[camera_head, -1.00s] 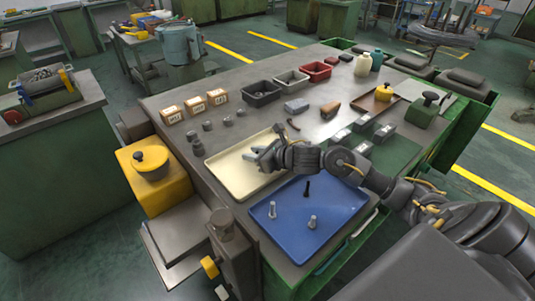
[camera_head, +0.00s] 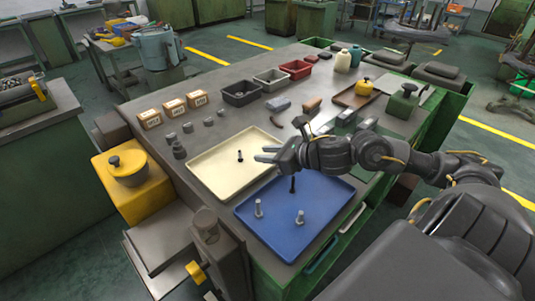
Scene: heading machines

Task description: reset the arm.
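My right gripper (camera_head: 268,154) is over the right edge of the cream tray (camera_head: 215,165), near its border with the blue tray. Its fingers are spread apart with nothing seen between them. A dark bolt (camera_head: 240,156) stands upright in the cream tray, left of the fingertips and apart from them. The blue tray (camera_head: 300,236) holds two silver bolts, one at the left (camera_head: 258,208) and one at the front (camera_head: 300,217), plus a dark bolt (camera_head: 292,185) near its back edge, just below my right gripper. My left gripper is out of view.
Small boxes (camera_head: 174,107), grey, black and red bins (camera_head: 241,93) and several metal parts (camera_head: 179,150) stand farther back on the workbench. A yellow-topped machine part (camera_head: 128,170) is at the left. A wooden tray (camera_head: 350,98) and bottles are at the back right.

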